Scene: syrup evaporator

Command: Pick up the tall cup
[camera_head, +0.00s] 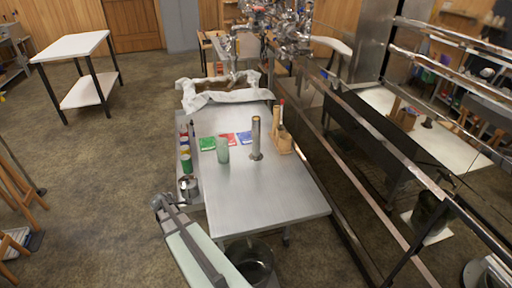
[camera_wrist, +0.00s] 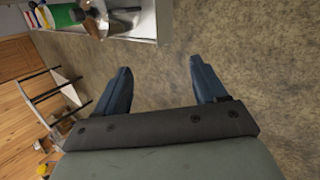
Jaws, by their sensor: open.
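A tall, narrow metal cup (camera_head: 256,138) with a wider foot stands upright on the steel table (camera_head: 262,199), right of its middle. A shorter, pale green translucent cup (camera_head: 222,150) stands upright to its left. My gripper is low at the table's left side in the head view, apart from both cups. In the wrist view my gripper (camera_wrist: 160,75) has its two blue fingers spread, with only floor between them. Neither cup shows clearly in the wrist view.
A wooden holder (camera_head: 280,139) stands close right of the metal cup. A side rack (camera_head: 197,198) with bottles and a metal pot lines the table's left edge. The table's front is clear.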

